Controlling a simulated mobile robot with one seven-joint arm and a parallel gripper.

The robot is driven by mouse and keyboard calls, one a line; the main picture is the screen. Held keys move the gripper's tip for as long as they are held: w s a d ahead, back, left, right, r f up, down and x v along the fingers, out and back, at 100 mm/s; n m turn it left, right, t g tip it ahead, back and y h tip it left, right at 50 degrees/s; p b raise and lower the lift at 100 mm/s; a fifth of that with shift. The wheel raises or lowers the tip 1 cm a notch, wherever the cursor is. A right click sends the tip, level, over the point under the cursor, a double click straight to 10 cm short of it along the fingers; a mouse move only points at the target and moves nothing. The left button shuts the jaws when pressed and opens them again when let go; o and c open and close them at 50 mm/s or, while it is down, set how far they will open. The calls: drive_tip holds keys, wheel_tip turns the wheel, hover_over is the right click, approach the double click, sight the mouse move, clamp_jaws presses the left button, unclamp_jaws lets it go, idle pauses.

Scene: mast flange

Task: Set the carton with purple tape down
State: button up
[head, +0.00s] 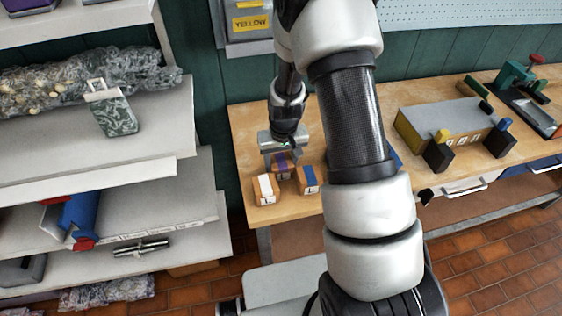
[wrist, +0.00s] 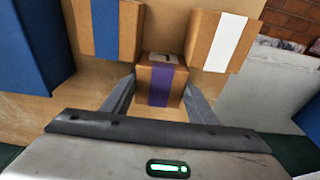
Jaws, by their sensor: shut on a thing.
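The carton with purple tape (head: 281,166) is a small brown box at the left end of the wooden workbench (head: 248,125). My gripper (head: 281,158) is above it with its fingers down on either side, shut on it. In the wrist view the carton (wrist: 160,82) sits between the two fingers (wrist: 160,97), its purple stripe facing the camera. A carton with white tape (head: 265,189) and a carton with blue tape (head: 308,180) stand close by. Whether the held carton touches the bench is hard to tell.
In the wrist view the white-taped carton (wrist: 224,40) and blue-taped carton (wrist: 105,28) flank the held one. A larger blue object (wrist: 38,55) lies at the left. Shelves (head: 150,110) stand left of the bench. A grey-topped box (head: 445,120) and tools occupy the bench's right part.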

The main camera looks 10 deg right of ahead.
drive_tip(key=shift+f, duration=0.1)
drive_tip(key=o, duration=0.8)
drive_tip(key=shift+f, duration=0.1)
drive_tip(key=o, duration=0.4)
drive_tip(key=shift+r, duration=0.2)
